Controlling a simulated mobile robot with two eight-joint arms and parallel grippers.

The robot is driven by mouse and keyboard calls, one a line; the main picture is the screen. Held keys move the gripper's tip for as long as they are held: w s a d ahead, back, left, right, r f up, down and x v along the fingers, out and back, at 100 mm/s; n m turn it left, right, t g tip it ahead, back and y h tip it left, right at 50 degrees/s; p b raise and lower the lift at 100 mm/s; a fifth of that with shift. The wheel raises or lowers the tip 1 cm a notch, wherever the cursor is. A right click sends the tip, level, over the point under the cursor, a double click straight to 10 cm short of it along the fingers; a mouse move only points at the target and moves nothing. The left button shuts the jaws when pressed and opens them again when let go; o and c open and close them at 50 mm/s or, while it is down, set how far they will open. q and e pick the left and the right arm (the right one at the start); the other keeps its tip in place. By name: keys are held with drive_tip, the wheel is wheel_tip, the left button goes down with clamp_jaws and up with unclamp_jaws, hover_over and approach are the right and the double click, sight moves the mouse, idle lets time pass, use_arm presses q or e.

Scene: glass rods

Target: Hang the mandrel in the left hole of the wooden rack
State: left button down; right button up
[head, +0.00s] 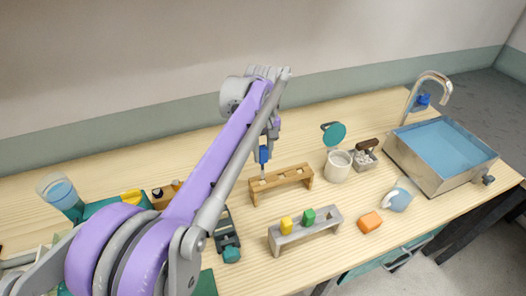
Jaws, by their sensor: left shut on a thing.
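The wooden rack (295,177) stands on the table near the middle, a small bench shape with holes in its top. My left gripper (268,142) reaches over from the left and is above the rack's left end. It is shut on the blue-handled mandrel (264,155), which hangs roughly upright. The mandrel's thin lower part points down at the rack's left side. Whether its tip is inside the left hole or just above or behind it is too small to tell. My arm hides part of the table on the left. My right gripper is out of view.
A grey rack (325,222) with a yellow and a green handle stands in front. A white mug (338,166), an orange block (370,222), a blue-and-white cup (400,197) and a sink (410,160) are to the right. A blue tumbler (62,195) stands at left.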

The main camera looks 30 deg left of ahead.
sight(263, 174)
use_arm(q)
drive_tip(key=shift+f+b, duration=2.3)
drive_tip(key=shift+f, duration=2.4)
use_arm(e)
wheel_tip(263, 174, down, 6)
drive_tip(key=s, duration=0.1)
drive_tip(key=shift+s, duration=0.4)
use_arm(q)
drive_tip(key=c, duration=0.5)
unclamp_jaws()
wheel_tip(263, 174, up, 11)
drive_tip(key=shift+f+p, duration=0.1)
drive_tip(key=shift+p, duration=0.45)
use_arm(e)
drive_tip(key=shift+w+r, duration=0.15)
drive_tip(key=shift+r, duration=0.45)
